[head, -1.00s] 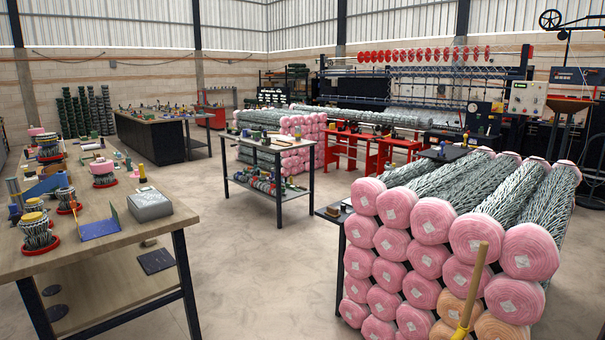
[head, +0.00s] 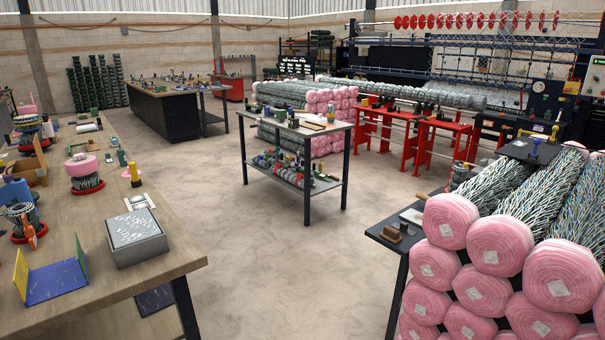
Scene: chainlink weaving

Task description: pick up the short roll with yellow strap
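Several short rolls stand in red dishes on the wooden workbench (head: 160,258) at the left. One short roll of grey-green mesh (head: 20,216) is near the left edge, with an orange tool in front of it. Another mesh roll (head: 82,182) has a pink wrap on top. A third roll (head: 28,128) stands farther back, with a yellowish band near its top. The rolls are small here, and I cannot tell surely which one has the yellow strap. Neither of my grippers is in view.
A two-level table (head: 300,126) stands mid-floor. Pink-ended mesh rolls (head: 562,275) are stacked at the right. The concrete floor (head: 285,265) between is clear.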

